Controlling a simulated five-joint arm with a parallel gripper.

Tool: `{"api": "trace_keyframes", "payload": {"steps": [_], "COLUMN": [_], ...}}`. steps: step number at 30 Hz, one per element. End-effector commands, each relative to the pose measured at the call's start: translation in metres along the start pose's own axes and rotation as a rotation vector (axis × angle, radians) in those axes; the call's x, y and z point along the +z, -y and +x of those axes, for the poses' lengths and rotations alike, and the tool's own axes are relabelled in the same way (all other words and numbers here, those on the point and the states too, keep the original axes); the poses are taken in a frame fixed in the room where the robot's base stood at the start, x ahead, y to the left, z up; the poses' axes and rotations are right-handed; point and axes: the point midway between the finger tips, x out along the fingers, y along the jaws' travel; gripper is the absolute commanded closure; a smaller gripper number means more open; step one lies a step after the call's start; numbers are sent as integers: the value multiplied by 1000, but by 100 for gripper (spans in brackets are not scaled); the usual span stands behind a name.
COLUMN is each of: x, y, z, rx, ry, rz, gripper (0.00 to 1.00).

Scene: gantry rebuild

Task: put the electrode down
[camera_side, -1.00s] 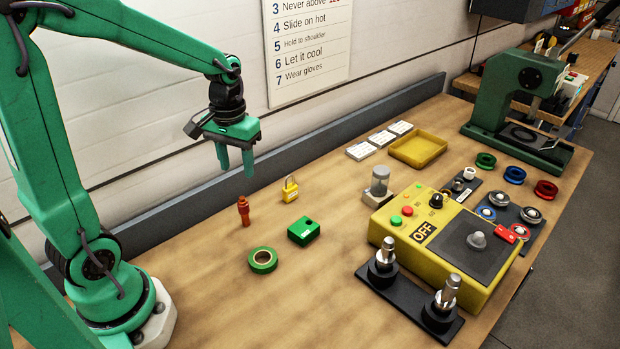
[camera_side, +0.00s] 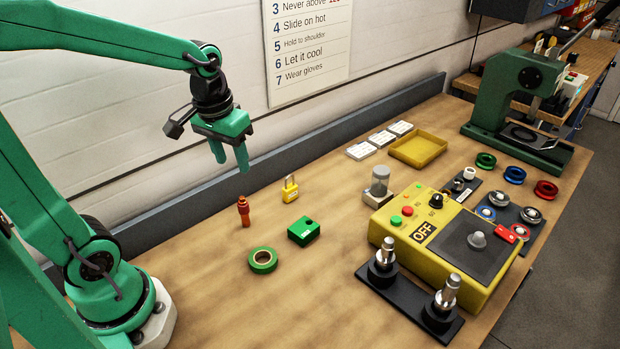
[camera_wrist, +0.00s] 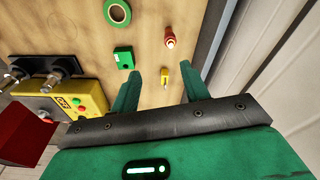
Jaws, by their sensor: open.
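The electrode looks to be the small copper-orange piece (camera_side: 244,211), standing upright on the bench. It also shows in the wrist view (camera_wrist: 170,38). My gripper (camera_side: 231,161) is open and empty, above the bench and above the electrode in the side view, clear of it. In the wrist view the fingers (camera_wrist: 163,78) are apart with nothing between them. A green block with a hole in its top (camera_side: 303,231) sits to the right of the electrode, apart from it.
A yellow padlock (camera_side: 290,190) stands behind the green block, and a green tape roll (camera_side: 263,260) lies in front. A yellow control box (camera_side: 398,245) marked OFF and a black base with two metal posts (camera_side: 408,304) stand to the right.

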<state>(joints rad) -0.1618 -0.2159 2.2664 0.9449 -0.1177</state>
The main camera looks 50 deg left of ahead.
Motion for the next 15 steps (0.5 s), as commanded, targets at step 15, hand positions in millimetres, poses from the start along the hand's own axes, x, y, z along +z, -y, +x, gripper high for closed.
{"api": "trace_keyframes", "payload": {"steps": [15], "x": [58], "y": [-24], "z": [-54], "rx": [56], "ry": [-272], "rz": [215], "gripper": [54]}}
